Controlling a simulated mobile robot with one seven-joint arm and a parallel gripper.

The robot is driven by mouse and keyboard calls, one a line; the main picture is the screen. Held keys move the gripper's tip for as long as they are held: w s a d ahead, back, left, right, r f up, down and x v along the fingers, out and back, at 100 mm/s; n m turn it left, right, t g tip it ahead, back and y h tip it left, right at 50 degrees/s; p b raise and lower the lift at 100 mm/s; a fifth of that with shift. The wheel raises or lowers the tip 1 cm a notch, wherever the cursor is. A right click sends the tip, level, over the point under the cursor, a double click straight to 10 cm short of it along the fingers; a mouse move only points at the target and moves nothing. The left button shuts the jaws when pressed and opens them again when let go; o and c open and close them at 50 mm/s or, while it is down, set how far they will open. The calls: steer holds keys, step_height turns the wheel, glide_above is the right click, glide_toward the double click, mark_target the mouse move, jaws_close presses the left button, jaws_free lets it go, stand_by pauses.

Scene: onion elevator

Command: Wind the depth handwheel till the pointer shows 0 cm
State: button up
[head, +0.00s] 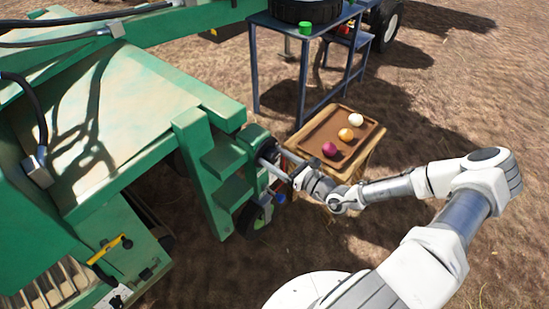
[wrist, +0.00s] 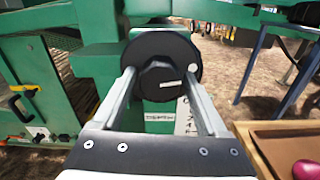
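The black round handwheel (wrist: 168,45) fills the upper middle of the wrist view, with a raised hub bearing a small white mark. My gripper (wrist: 160,74) faces it squarely. Its two fingers are spread, one on each side of the hub, with a visible gap to it; whether either touches the wheel's face I cannot tell. In the head view my gripper (head: 268,160) reaches the green machine's (head: 205,165) stepped end. A small light label (wrist: 158,117) and a white placard (wrist: 186,116) sit below the wheel. I cannot make out a pointer or its reading.
A wooden stand with a brown tray (head: 327,117) holding purple, orange and white onions is close right of my gripper. A blue-framed table (head: 285,29) stands behind it. A small dark wheel (head: 252,219) is below. Bare soil lies at right.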

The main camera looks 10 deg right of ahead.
steer(key=c, duration=1.1)
steer(key=shift+r+p, duration=0.1)
steer(key=shift+p, duration=0.25)
steer(key=n+p, duration=0.2)
steer(key=p, duration=0.1)
steer(key=shift+r+n, duration=0.2)
steer(key=shift+n, duration=0.2)
steer(key=n+p, duration=0.4)
steer(key=p, duration=0.1)
steer(key=n+p, duration=0.3)
steer(key=n, duration=0.2)
steer(key=shift+d+f, duration=0.1)
steer(key=shift+f+n+p, duration=0.1)
steer(key=shift+n+p, duration=1.2)
steer(key=shift+n, duration=0.6)
